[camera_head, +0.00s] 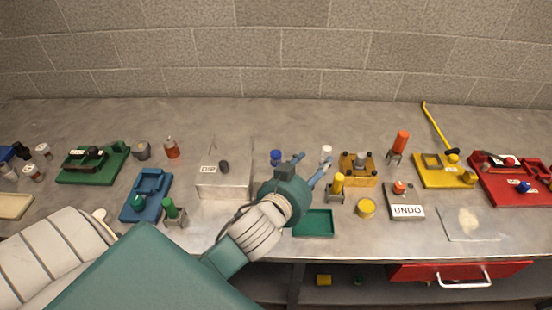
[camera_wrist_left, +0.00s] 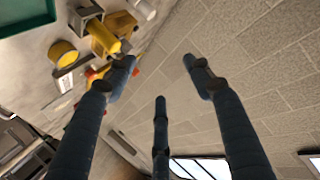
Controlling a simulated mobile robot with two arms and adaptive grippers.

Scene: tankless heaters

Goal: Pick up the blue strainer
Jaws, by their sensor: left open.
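A small blue, upright object (camera_head: 276,157) stands on the counter behind my left gripper in the head view; it is probably the blue strainer, but it is too small to be sure. My left gripper (camera_head: 312,161) is just in front and to the right of it, with fingers spread and nothing between them. The gripper body hides the counter below it. In the left wrist view the dark fingers (camera_wrist_left: 160,80) are spread apart and empty, facing the block wall, and the blue object does not show. My right gripper is in neither view.
A green tray (camera_head: 314,223) lies at the front edge. A yellow cylinder (camera_head: 337,186), a yellow cap (camera_head: 366,207) and a white-capped item (camera_head: 327,152) stand close on the right. The counter behind is clear.

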